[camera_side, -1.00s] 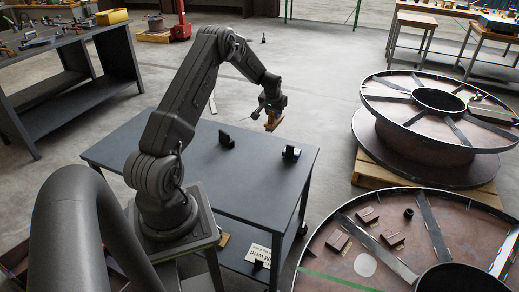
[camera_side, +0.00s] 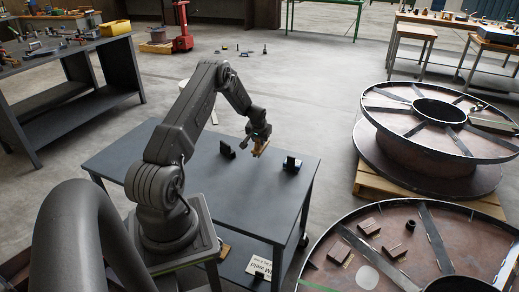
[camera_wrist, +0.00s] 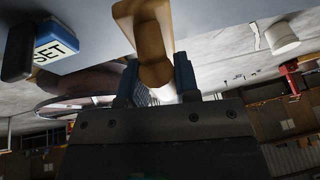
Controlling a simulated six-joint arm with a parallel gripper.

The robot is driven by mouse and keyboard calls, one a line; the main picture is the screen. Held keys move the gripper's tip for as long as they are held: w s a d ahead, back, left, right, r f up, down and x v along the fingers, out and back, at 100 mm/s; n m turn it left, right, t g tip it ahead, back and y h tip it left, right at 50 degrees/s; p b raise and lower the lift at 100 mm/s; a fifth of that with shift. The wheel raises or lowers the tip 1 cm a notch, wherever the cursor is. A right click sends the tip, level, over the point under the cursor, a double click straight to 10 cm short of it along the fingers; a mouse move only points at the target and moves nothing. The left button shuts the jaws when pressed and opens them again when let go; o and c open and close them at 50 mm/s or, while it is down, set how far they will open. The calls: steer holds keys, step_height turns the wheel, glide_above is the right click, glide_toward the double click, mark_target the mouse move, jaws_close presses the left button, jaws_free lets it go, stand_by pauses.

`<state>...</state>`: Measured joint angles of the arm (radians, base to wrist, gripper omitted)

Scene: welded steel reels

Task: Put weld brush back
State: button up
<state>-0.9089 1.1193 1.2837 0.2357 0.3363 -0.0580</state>
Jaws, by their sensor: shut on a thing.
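The weld brush (camera_side: 261,148) shows as a small tan wooden piece under my gripper (camera_side: 258,141) in the side view. In the wrist view the brush's wooden handle (camera_wrist: 150,35) sits between the two fingers of my gripper (camera_wrist: 158,80), which are shut on it. Its bristles are hard to make out. The brush is low over the grey table (camera_side: 215,190), between two small black blocks, the left one (camera_side: 227,149) and the right one (camera_side: 292,164). I cannot tell whether it touches the table.
Large steel reels (camera_side: 440,118) stand to the right of the table. A dark workbench (camera_side: 75,75) stands at the far left. The table's front half is clear.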

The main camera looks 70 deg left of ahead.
steer(key=shift+f, duration=1.9)
steer(key=shift+f, duration=0.2)
steer(key=o, duration=0.8)
steer(key=shift+o, duration=0.2)
